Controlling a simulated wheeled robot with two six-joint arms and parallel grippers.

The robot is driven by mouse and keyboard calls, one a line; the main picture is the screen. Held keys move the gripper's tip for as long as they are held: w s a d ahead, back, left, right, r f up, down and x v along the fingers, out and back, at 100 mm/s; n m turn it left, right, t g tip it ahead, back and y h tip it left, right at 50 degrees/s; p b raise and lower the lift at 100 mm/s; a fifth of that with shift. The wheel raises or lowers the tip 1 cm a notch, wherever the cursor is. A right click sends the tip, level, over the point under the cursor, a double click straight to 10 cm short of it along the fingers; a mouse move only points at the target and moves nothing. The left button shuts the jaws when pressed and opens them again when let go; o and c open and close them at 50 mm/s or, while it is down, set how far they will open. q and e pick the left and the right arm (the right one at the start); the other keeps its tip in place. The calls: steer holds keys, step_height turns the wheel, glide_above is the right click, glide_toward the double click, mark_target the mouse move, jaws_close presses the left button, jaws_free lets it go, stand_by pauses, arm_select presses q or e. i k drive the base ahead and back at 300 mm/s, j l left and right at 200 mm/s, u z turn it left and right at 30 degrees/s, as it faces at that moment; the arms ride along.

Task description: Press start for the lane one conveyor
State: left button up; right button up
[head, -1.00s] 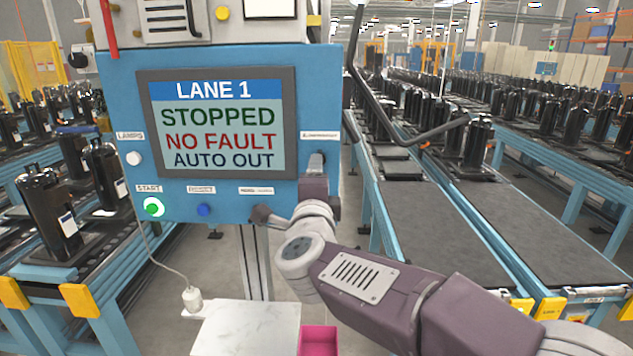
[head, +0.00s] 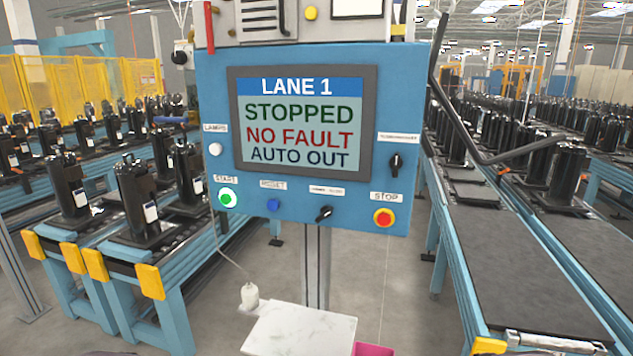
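The blue control panel (head: 215,110) stands in the middle of the head view on a grey post. Its screen (head: 301,120) reads LANE 1, STOPPED, NO FAULT, AUTO OUT. The green start button (head: 228,197), with a pale ring, is at the panel's lower left under a START label. A blue button (head: 273,205) sits to its right, then a black selector (head: 324,213). The red stop button (head: 384,217) with a yellow surround is at the lower right, below another black selector (head: 396,162). Neither of my grippers shows in the head view.
Conveyors with black compressors flank the panel; the left one (head: 130,270) has yellow end caps, the right one (head: 560,260) has a bare dark belt in front. A pale tabletop (head: 300,330) and part of a pink bin (head: 373,350) are below the panel. Space before the panel is clear.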

mark_target(226, 199)
steer(key=z, duration=11.35)
